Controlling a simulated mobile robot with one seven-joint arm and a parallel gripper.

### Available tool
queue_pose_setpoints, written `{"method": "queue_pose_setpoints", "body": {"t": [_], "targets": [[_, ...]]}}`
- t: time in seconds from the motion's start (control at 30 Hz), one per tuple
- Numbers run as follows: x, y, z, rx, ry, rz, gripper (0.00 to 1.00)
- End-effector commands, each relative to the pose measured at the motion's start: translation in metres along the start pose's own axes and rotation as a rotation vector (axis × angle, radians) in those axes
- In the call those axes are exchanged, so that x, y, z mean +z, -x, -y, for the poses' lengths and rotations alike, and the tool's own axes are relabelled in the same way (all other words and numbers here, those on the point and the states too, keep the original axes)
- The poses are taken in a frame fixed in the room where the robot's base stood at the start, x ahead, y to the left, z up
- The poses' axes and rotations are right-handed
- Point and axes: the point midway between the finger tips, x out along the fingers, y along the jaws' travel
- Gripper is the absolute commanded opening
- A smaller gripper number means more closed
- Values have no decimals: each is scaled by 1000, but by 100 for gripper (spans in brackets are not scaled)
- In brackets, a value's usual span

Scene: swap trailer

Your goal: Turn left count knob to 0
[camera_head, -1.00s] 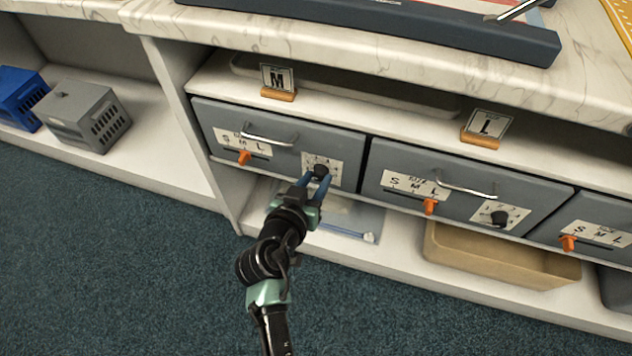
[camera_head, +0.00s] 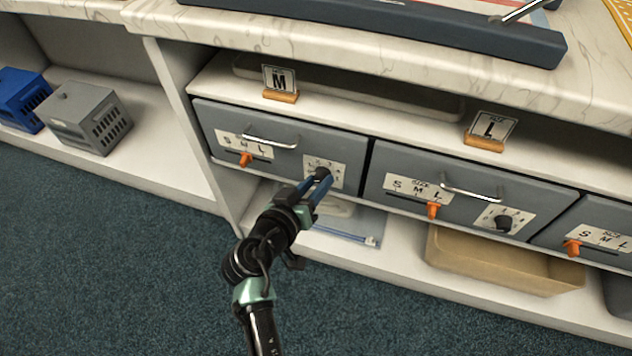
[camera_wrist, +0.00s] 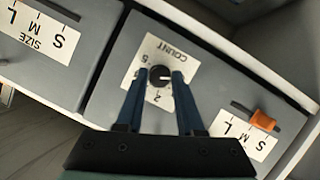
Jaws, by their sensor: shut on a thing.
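The left count knob (camera_head: 321,174) is a round black dial on a white number plate, on the front of the left grey drawer (camera_head: 285,135). In the wrist view the knob (camera_wrist: 160,77) sits between the two blue fingers of my gripper (camera_wrist: 158,82), on the plate (camera_wrist: 165,55) marked COUNT. My gripper (camera_head: 320,182) is shut on the knob in the head view too, and looks rolled. A white pointer mark on the knob points toward the right finger in the wrist view. The digit it points at is hidden by the finger.
An orange size slider (camera_head: 246,159) and a metal handle (camera_head: 270,141) are on the same drawer. The middle drawer has another count knob (camera_head: 503,223) and orange slider (camera_head: 433,210). A tan bin (camera_head: 500,262) stands on the shelf below. Carpet in front is free.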

Motion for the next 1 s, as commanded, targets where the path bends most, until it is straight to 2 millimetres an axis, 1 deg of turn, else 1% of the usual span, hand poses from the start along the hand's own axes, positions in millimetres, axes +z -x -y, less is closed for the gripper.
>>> {"method": "queue_pose_setpoints", "body": {"t": [0.07,0.1,0.23,0.5,0.63,0.77,1.0], "targets": [[0,-1,-1,1,0,1,0],[0,-1,-1,1,0,1,44],[0,-1,0,0,0,1,67],[0,0,0,0,-1,1,67],[0,8,0,-1,0,1,67],[-2,30,-1,-4,-1,1,67],[-2,85,-1,-3,0,1,67]]}}
